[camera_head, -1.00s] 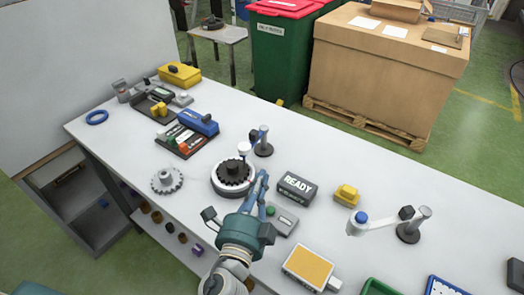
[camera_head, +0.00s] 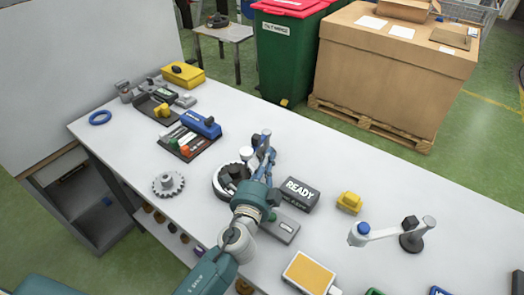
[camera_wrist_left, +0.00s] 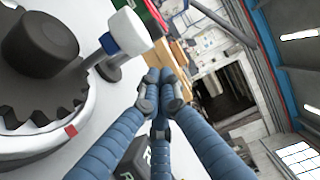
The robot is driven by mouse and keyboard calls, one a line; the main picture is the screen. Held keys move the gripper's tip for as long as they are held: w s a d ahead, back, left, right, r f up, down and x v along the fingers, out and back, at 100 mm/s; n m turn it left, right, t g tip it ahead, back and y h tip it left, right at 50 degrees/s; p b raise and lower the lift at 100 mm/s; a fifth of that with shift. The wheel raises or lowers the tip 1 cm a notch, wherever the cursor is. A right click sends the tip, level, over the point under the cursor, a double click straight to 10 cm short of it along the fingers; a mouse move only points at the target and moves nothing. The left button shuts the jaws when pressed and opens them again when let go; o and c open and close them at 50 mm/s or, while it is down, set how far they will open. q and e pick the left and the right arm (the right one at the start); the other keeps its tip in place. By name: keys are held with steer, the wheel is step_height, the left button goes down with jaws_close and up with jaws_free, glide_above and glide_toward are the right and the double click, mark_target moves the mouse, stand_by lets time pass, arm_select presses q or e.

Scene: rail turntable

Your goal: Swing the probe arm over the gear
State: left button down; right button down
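The dark toothed gear (camera_head: 230,174) sits on the round turntable (camera_head: 219,187), partly hidden by my left gripper in the head view. In the left wrist view the gear (camera_wrist_left: 45,85) fills the left side. The probe arm's white head (camera_head: 246,153) stands at the gear's far edge. In the left wrist view the head (camera_wrist_left: 128,32) is white with a blue band, close by the gear. My left gripper (camera_head: 264,142) is right of the head, its slim blue fingers drawn together. In the left wrist view its fingertips (camera_wrist_left: 160,90) meet with nothing seen between them. The probe arm's post is mostly hidden.
A READY box (camera_head: 299,193) and a yellow block (camera_head: 349,203) stand to the right. A loose grey gear (camera_head: 168,184) lies left of the turntable. A tool tray (camera_head: 190,136) is behind it.

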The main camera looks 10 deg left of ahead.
mark_target(254, 153)
arm_select(q)
steer(key=shift+w+a+r, duration=0.1)
steer(key=shift+w+a, duration=0.1)
steer(key=shift+a, duration=0.85)
steer(key=shift+w+a+m+h, duration=0.15)
steer(key=shift+a+m+h, duration=0.25)
steer(key=shift+a+h, duration=0.55)
steer(key=shift+a+y, duration=0.15)
steer(key=shift+y, duration=0.1)
steer(key=shift+a, duration=0.1)
